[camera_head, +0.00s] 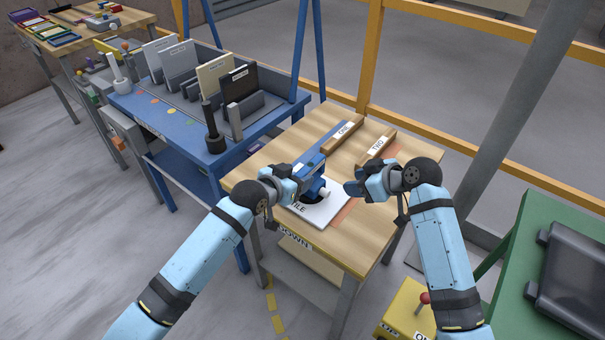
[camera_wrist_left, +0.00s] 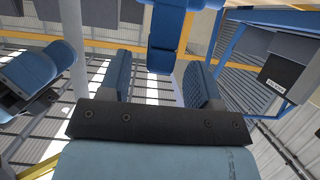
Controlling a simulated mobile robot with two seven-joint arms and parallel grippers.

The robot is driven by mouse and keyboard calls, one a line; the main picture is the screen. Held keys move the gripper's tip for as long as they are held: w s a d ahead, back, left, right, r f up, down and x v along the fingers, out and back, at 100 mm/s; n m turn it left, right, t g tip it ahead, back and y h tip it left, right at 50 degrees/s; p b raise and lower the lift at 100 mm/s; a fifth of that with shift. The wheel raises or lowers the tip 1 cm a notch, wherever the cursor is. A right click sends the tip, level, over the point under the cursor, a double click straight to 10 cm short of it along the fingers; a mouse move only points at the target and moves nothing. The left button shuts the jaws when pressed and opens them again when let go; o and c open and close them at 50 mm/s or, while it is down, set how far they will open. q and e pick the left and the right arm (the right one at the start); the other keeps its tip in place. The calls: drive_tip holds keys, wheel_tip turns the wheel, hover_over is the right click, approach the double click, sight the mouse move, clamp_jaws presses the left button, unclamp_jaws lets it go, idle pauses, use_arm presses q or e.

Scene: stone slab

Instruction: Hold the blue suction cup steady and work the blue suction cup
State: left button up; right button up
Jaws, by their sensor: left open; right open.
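The blue suction cup (camera_head: 313,187) stands on the white tile (camera_head: 322,210) on the wooden-topped bench. Its blue body is partly hidden behind my left gripper in the head view. My left gripper (camera_head: 307,172) is at the suction cup, open. In the left wrist view, a blue part of the suction cup (camera_wrist_left: 165,45) shows between and beyond the two spread fingers (camera_wrist_left: 160,80), with gaps on both sides. My right gripper (camera_head: 354,187) is open and empty, just right of the suction cup, above the bench and apart from the cup.
Wooden bars labelled ONE (camera_head: 343,135) and TWO (camera_head: 377,150) lie at the back of the bench. A blue rack table (camera_head: 150,125) with upright plates stands left. A yellow button box (camera_head: 405,312) is at front right, near a green table (camera_head: 515,250).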

sight(303, 172)
use_arm(q)
drive_tip(key=shift+x, duration=1.65)
drive_tip(key=shift+s, duration=0.1)
clamp_jaws()
